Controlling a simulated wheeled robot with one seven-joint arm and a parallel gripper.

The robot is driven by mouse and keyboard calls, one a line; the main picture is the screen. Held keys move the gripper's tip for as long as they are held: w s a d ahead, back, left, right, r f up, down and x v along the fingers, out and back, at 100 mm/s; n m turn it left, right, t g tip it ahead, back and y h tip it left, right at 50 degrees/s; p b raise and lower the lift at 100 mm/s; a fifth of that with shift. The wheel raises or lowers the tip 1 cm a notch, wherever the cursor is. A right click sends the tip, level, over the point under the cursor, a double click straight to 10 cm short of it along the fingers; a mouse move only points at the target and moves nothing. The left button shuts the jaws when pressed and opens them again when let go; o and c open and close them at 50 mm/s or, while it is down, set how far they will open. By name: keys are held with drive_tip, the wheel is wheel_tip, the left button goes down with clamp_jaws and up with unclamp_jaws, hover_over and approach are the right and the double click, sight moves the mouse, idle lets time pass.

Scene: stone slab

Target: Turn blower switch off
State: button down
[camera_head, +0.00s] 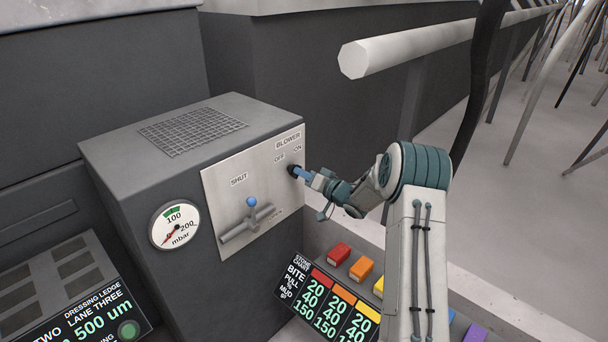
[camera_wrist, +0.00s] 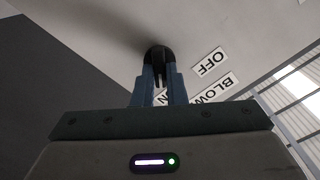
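The blower switch (camera_head: 291,169) is a small black knob at the upper right of the pale panel (camera_head: 225,185), below the BLOWER, OFF and ON labels. My gripper (camera_head: 299,172) reaches it from the right, with its blue fingers at the knob. In the wrist view the black switch (camera_wrist: 156,52) sits at the tips of my gripper (camera_wrist: 160,72), and the two fingers stand close together on either side of its dark grip. The OFF label (camera_wrist: 211,61) is to its right, and the ON label is partly hidden by a finger. Which label the switch points to is unclear.
A lever with a blue ball (camera_head: 251,201) stands on the same panel, left of and below the switch. A round pressure gauge (camera_head: 174,226) is on the box. A thick pale rail (camera_head: 410,45) runs above my arm. Coloured blocks (camera_head: 361,269) lie below.

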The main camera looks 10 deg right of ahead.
drive_tip(key=shift+f+n+b, duration=0.1)
drive_tip(key=shift+n+b, duration=0.2)
drive_tip(key=shift+b, duration=0.1)
drive_tip(key=shift+s+a+n+b, duration=0.1)
drive_tip(key=shift+n+b, duration=3.7)
drive_tip(key=shift+b, duration=0.15)
drive_tip(key=shift+s+a+n+b, duration=0.1)
drive_tip(key=shift+n+b, duration=3.7)
drive_tip(key=shift+b, duration=0.15)
drive_tip(key=c, duration=1.5)
unclamp_jaws()
drive_tip(key=shift+o, duration=0.2)
